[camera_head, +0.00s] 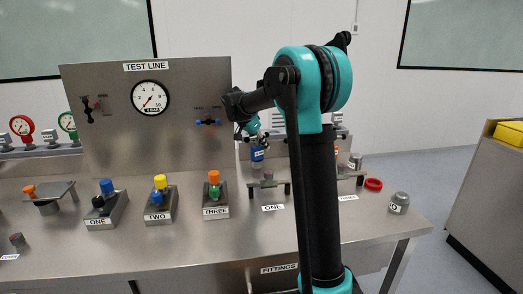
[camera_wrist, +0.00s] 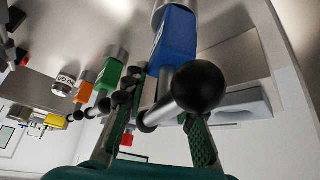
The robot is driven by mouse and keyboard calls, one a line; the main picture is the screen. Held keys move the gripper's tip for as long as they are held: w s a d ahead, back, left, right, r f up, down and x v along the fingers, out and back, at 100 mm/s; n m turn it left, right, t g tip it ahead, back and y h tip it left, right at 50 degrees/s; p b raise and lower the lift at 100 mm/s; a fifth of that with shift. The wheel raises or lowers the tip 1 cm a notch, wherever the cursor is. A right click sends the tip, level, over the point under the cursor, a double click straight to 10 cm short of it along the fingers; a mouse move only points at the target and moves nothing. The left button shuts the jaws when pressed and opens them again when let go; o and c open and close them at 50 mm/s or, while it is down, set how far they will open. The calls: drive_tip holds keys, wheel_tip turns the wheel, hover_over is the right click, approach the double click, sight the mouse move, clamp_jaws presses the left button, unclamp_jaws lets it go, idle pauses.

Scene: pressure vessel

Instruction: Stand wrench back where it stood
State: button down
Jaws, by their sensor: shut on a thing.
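The wrench in my gripper has a blue body (camera_wrist: 177,42), a steel end and a steel cross bar with black ball ends. In the head view the blue body (camera_head: 257,153) hangs just below my gripper (camera_head: 254,138), at the back of the bench behind the arm. In the wrist view my gripper (camera_wrist: 158,122) is shut on the wrench near its cross bar. The wrench looks roughly upright in the head view. Its lower end is hard to see, and I cannot tell whether it touches a surface.
In the wrist view, green (camera_wrist: 110,77) and orange (camera_wrist: 85,91) pieces stand close by in a row. The test line panel (camera_head: 190,140) rises left of my gripper. Valve blocks, a red ring (camera_head: 373,184) and a grey fitting (camera_head: 399,202) sit on the bench (camera_head: 150,250).

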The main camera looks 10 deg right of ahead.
drive_tip(key=shift+f, duration=1.15)
drive_tip(key=c, duration=1.2)
unclamp_jaws()
drive_tip(key=v, duration=1.2)
